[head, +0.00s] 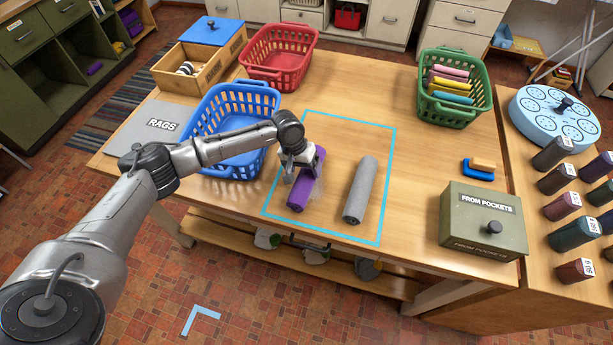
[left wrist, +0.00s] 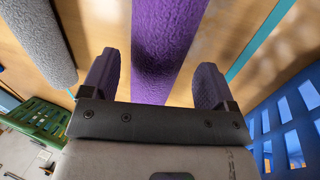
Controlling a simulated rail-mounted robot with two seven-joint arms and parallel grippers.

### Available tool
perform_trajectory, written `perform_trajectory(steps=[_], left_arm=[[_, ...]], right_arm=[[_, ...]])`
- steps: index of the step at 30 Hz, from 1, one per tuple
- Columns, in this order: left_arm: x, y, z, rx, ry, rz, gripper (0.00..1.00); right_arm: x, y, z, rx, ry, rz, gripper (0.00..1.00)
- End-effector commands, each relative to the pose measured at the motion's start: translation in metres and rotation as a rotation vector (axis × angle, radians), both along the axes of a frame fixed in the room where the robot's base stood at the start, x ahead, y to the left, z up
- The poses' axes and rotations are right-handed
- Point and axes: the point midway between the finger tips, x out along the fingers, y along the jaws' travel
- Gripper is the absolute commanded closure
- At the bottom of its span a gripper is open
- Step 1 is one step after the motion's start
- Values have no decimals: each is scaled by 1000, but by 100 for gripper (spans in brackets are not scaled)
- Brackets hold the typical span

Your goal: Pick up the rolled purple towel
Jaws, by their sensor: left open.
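The rolled purple towel (head: 301,192) lies on the table inside a light-blue taped outline, in its left part. In the left wrist view the towel (left wrist: 165,45) runs between the two fingers of my left gripper (left wrist: 155,85), with a gap visible on each side. In the head view my left gripper (head: 303,172) is over the towel's middle and hides part of it. The gripper is open. I cannot tell how far the fingertips reach down beside the towel. My right gripper is not in view.
A rolled grey towel (head: 359,190) lies right of the purple one, a short gap away. A blue basket (head: 262,100) stands close on the left. A red basket (head: 280,73), a green basket (head: 468,112) and a "FROM POCKETS" box (head: 453,228) stand farther off.

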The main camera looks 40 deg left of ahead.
Motion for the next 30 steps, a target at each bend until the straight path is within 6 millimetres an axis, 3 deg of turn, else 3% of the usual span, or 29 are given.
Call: perform_trajectory(steps=[6,14,27,30], left_arm=[[2,-7,-28,1,1,0,20],[2,-7,-30,1,0,-1,21],[2,-7,-29,1,0,0,63],[2,-7,-29,0,-1,0,66]], right_arm=[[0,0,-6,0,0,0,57],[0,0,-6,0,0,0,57],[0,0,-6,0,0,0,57],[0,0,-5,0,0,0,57]])
